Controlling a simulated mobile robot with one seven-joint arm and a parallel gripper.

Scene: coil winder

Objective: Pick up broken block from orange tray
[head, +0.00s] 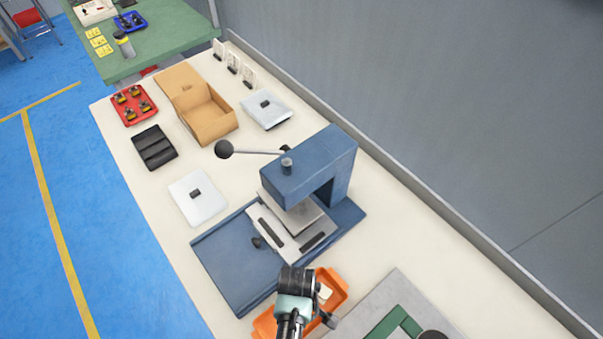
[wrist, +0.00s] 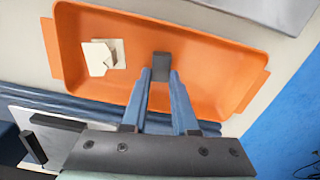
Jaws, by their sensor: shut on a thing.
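The orange tray (wrist: 215,55) lies on the bench under my gripper; its rim also shows in the head view (head: 333,277), partly covered by my arm. In the wrist view my gripper (wrist: 160,76) is over the tray, its two blue fingers closed on a small dark grey block (wrist: 162,64). Whether the block still touches the tray floor, I cannot tell. A cream-white piece with an angular, broken-looking outline (wrist: 98,56) lies at the tray's left end, apart from the fingers. It also shows in the head view (head: 326,292). The held block is hidden there.
A blue press (head: 310,170) with a long lever stands on its base beside the tray. A grey plate with a green frame (head: 396,325) lies to the tray's right. Farther along are a cardboard box (head: 205,115), a red tray (head: 133,103) and a black holder (head: 154,147).

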